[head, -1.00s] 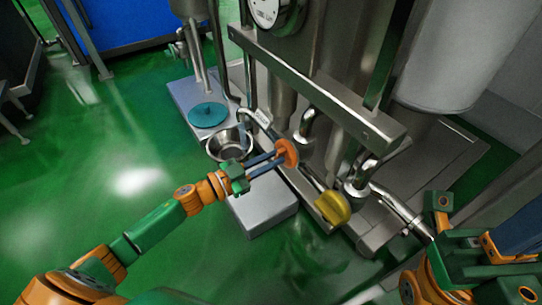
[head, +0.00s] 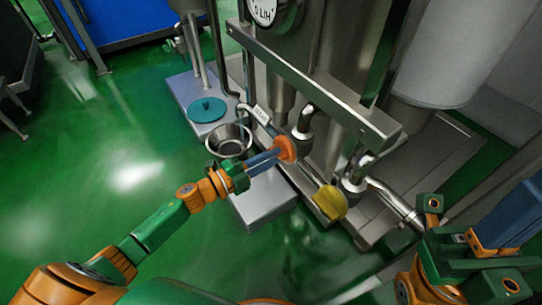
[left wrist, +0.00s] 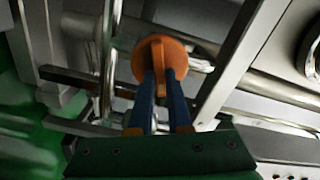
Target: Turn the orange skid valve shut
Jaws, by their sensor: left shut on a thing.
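The orange skid valve (head: 286,149) is a round knob with a raised bar across its face, on the pipework at the skid's front. In the left wrist view the orange knob (left wrist: 180,50) faces me, its bar running roughly up and down the picture. My left gripper (head: 274,157) has its two blue fingers at the knob. In the left wrist view the left gripper (left wrist: 164,80) is shut on the bar, one finger on each side. Part of my right arm's end (head: 480,255) shows at the lower right; its jaws cannot be made out.
A yellow knob (head: 331,202) sits on the pipe to the right of the orange one. A metal bowl (head: 229,141) and a blue-green disc (head: 207,110) are left of it. A steel crossbar (head: 310,80) runs above. The green floor (head: 110,150) at left is clear.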

